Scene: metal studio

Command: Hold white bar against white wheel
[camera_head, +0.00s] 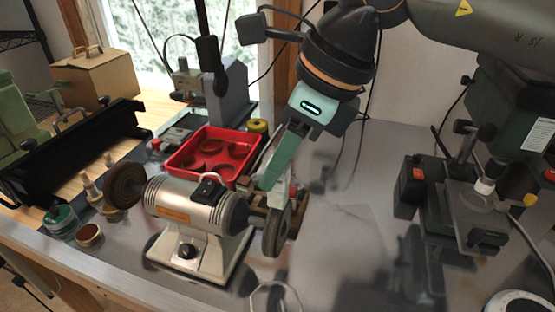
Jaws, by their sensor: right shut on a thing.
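The bench grinder (197,212) stands on the bench with a silver motor body. A round wheel (277,230) is on its right end; it looks grey here, seen nearly edge-on. A dark brown wheel (125,185) is on its left end. My right gripper (272,182) reaches down from the upper right, with green fingers just above and behind the right wheel. It is shut on a pale piece, likely the white bar (283,193), mostly hidden by the fingers. I cannot tell whether the bar touches the wheel. My left gripper is not in view.
A red tray (212,135) holding round parts sits behind the grinder. A dark machine (460,200) stands at right. Small jars, a brass-coloured cup (90,236) and a long black box (85,145) are at left. The bench right of the wheel is mostly clear.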

